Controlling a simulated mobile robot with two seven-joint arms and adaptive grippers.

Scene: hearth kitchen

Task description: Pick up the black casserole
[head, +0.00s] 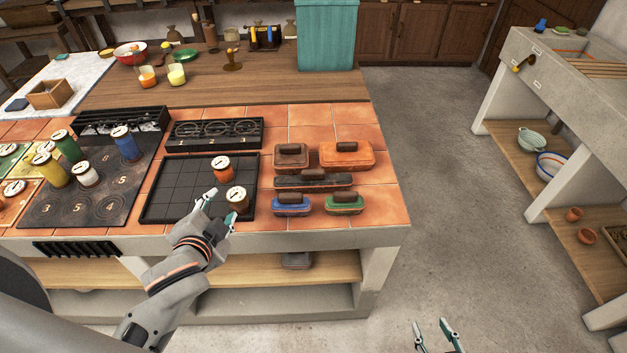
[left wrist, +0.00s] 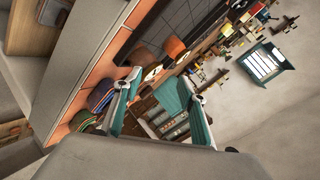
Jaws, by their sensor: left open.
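A long, dark, nearly black casserole (head: 290,182) with a brown handle lies on the orange tiles in the head view, in the middle of a group of lidded dishes. My left gripper (head: 220,208) is open and empty to its left, over the front right part of the black grid tray (head: 165,212). In the left wrist view its two fingers (left wrist: 165,88) stand wide apart with nothing between them. I cannot make out the black casserole for sure there. My right gripper (head: 432,326) shows at the bottom edge of the head view, fingers apart, over the floor.
A brown dish (head: 291,163) and an orange dish (head: 346,160) sit behind the casserole; a blue dish (head: 291,210) and a green dish (head: 344,209) sit in front. A dark dish (head: 296,260) is on the lower shelf.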

